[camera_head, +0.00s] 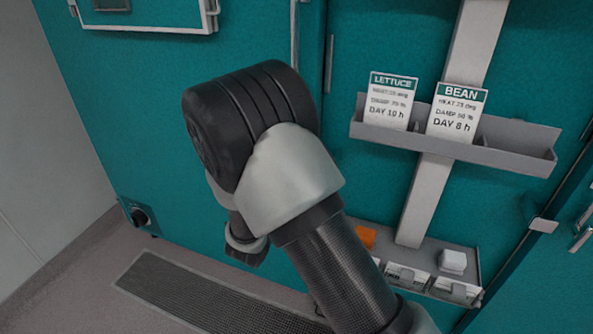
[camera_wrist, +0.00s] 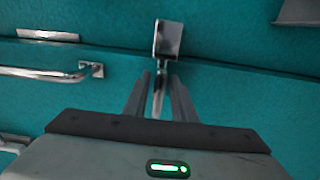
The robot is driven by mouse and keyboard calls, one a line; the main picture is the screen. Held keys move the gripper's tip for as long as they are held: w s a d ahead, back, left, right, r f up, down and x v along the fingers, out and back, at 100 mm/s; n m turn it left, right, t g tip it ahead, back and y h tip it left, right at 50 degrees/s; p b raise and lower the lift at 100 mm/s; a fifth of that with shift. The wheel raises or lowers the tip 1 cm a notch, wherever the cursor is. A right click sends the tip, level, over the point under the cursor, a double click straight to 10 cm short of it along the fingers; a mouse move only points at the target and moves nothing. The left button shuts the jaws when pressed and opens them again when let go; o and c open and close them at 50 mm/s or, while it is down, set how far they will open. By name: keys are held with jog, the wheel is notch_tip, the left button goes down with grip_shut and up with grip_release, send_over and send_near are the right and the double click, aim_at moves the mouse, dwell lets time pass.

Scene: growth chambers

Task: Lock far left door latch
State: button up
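A metal latch (camera_wrist: 167,40) is on the teal chamber front in the wrist view, with a square plate at the top and a thin lever (camera_wrist: 158,95) pointing down toward me. My gripper (camera_wrist: 160,76) has its two dark fingers apart, one on each side of the lever. Gaps seem to show beside the lever, and I cannot tell whether either finger touches it. In the head view my arm covers this latch and most of my gripper. The left teal door (camera_head: 110,100) looks closed.
A bar handle (camera_wrist: 40,73) is left of the latch in the wrist view. In the head view a grey card holder (camera_head: 500,158) with lettuce and bean cards sticks out at right, above a shelf with small blocks (camera_head: 453,262). A floor grille (camera_head: 190,295) lies below.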

jog(key=shift+o, duration=0.8)
jog(key=p+v, duration=0.2)
jog(key=v, duration=1.5)
jog(key=shift+s, duration=0.2)
